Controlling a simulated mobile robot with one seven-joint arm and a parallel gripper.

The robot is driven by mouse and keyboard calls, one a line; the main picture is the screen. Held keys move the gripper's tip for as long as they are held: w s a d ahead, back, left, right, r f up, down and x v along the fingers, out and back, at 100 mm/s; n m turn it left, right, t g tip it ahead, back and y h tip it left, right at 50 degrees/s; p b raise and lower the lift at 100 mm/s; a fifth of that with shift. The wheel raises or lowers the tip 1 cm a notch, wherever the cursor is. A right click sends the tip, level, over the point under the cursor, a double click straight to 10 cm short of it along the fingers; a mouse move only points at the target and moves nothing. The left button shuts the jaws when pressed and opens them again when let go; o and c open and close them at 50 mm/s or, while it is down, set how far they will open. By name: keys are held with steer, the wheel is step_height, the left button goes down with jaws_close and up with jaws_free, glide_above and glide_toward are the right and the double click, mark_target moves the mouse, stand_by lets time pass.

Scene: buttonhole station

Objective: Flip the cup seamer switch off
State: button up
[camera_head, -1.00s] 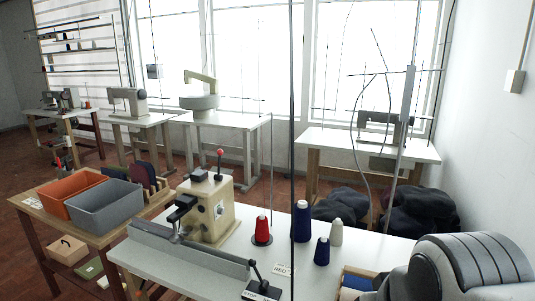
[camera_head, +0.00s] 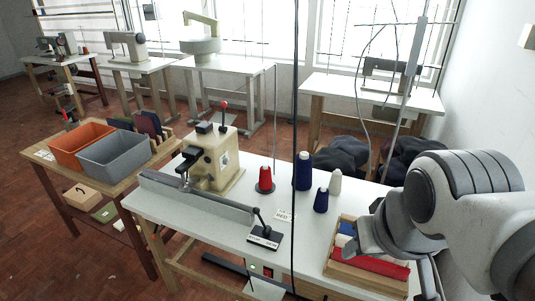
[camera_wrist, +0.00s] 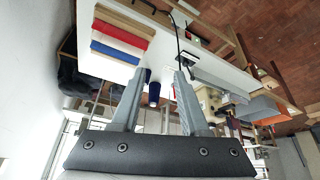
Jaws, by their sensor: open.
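No switch in view is clearly marked as the cup seamer's. In the head view, a black-handled lever (camera_head: 260,224) stands on a labelled black plate (camera_head: 264,238) at the near table's front edge. A small box with green and red parts (camera_head: 262,271) sits below that edge. A cream machine (camera_head: 215,160) with a red-knobbed lever stands farther back on the table. A pale machine with a rounded drum (camera_head: 201,46) stands on a back table. My gripper (camera_wrist: 161,72) is open and empty in the wrist view, its fingers apart over the table's surroundings.
The near white table (camera_head: 235,208) carries a red cone (camera_head: 265,179), blue cones (camera_head: 304,170) and a wooden tray of folded cloth (camera_head: 366,258). A dark vertical cable (camera_head: 294,110) hangs before the table. Orange (camera_head: 82,144) and grey bins (camera_head: 115,152) stand left. Floor at lower left is clear.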

steer(key=f+n+g+b, duration=0.1)
steer(key=f, duration=0.1)
steer(key=w+f+n+g+h, duration=0.1)
steer(key=f, duration=0.2)
steer(key=shift+w+b, duration=0.2)
steer(key=shift+b, duration=0.15)
jaws_close()
steer(key=w+a+f+n+h+b, duration=0.2)
steer(key=w+f+n+h+b, duration=0.15)
steer(key=f+n, duration=0.45)
steer(key=w+a+f+n+h+b, duration=0.3)
steer(key=w+f+n+h, duration=0.15)
steer(key=f, duration=0.65)
steer(key=w+a+f+n+t+y+b, duration=0.1)
steer(key=a+f+n+t+b, duration=0.2)
steer(key=a+f+n+t, duration=0.2)
steer(key=a+f+n+t+y+b, duration=0.2)
steer(key=a+f+n+t, duration=0.4)
steer(key=a+f+n, duration=0.5)
step_height(320, 180, down, 7)
steer(key=shift+w+a+f+n+b, duration=0.2)
steer(key=shift+w+n+b, duration=0.25)
steer(key=shift+b, duration=0.4)
